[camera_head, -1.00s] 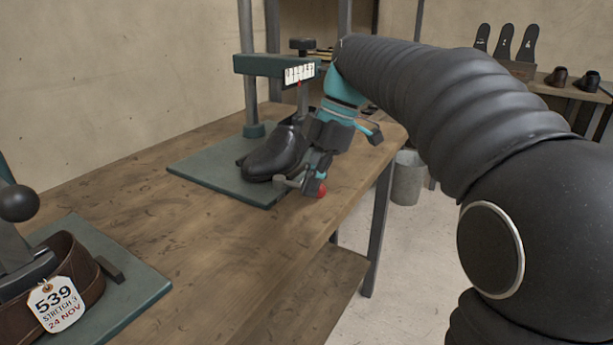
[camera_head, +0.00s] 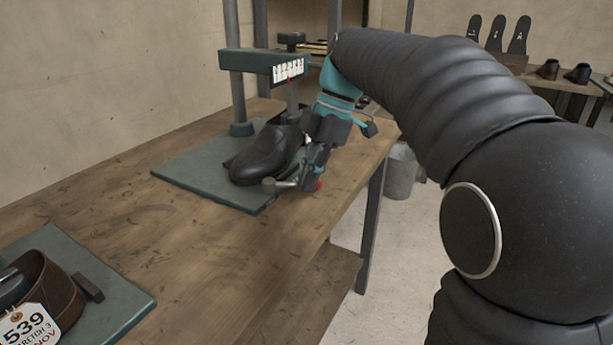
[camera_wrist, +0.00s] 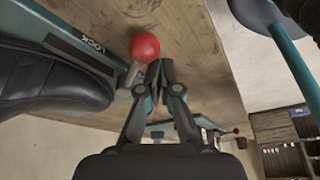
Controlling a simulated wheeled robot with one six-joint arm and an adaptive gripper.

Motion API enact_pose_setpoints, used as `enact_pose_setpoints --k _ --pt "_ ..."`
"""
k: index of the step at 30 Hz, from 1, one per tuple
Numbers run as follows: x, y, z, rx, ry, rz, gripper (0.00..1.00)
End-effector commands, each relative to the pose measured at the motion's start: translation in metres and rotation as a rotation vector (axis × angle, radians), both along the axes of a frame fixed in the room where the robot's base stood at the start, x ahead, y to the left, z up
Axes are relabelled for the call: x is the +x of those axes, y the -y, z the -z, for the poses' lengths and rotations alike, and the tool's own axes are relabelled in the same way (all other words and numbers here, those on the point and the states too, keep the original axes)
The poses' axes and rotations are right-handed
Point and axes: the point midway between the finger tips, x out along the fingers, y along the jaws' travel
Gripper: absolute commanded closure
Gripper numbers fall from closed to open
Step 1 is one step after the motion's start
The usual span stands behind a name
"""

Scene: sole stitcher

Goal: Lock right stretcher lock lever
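The right stretcher's lock lever (camera_head: 283,185) sits at the front right edge of its green base plate (camera_head: 185,172). It ends in a red ball knob (camera_wrist: 144,46); in the head view the knob (camera_head: 319,184) is partly behind my gripper. A black shoe (camera_head: 262,158) is on this stretcher. The wrist view shows the word LOCK (camera_wrist: 92,45) on the plate beside the lever. My gripper (camera_wrist: 160,66) has its fingertips together, just right of the knob and lever shaft, with nothing visible between them. Whether they touch the lever cannot be told.
The other stretcher's green plate (camera_head: 115,290), with a brown shoe (camera_head: 52,285) tagged 539 (camera_head: 25,328), is at the lower left. The stretcher's upright post (camera_head: 238,100) stands behind the black shoe. The wooden bench (camera_head: 165,235) is clear between them. A metal bin (camera_head: 400,175) stands on the floor.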

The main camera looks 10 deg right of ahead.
Motion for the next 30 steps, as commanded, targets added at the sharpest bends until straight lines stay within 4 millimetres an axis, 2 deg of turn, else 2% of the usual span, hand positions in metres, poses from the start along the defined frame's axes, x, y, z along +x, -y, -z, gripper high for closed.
enact_pose_setpoints --k 13,23,30 --pt "0.002 0.003 0.000 -0.010 0.011 0.009 1.00" --pt "-0.026 -0.018 -0.009 -0.005 0.008 0.002 1.00" --pt "-0.010 -0.012 -0.050 -0.003 0.007 0.003 1.00"
